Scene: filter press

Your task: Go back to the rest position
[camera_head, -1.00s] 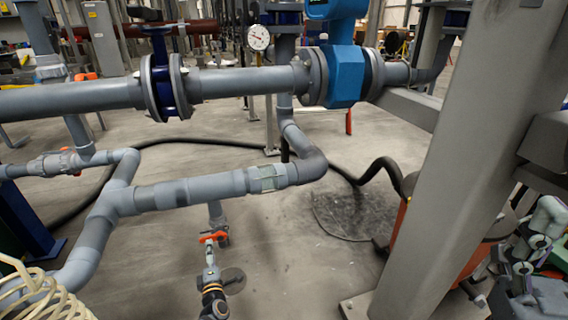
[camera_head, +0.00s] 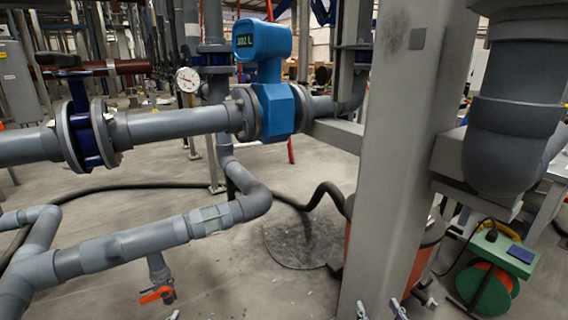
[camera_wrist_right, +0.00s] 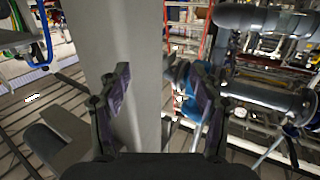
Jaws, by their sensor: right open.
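In the head view, only the tips of my right gripper (camera_head: 380,309) show at the bottom edge, in front of the foot of the grey steel column. In the right wrist view, both dark fingers of my right gripper (camera_wrist_right: 160,76) stand wide apart. The gap between them is empty. The grey column (camera_wrist_right: 110,40) fills the space behind the left finger there, and pipework lies behind the right finger. I cannot tell how far the fingers are from the column.
The grey column (camera_head: 400,150) stands right of centre. A grey pipe run with a blue flow meter (camera_head: 272,105) crosses on the left. A thick grey pipe (camera_head: 515,110) hangs at right. A green-and-orange cable reel (camera_head: 490,285) stands on the floor. Bare floor shows in the middle.

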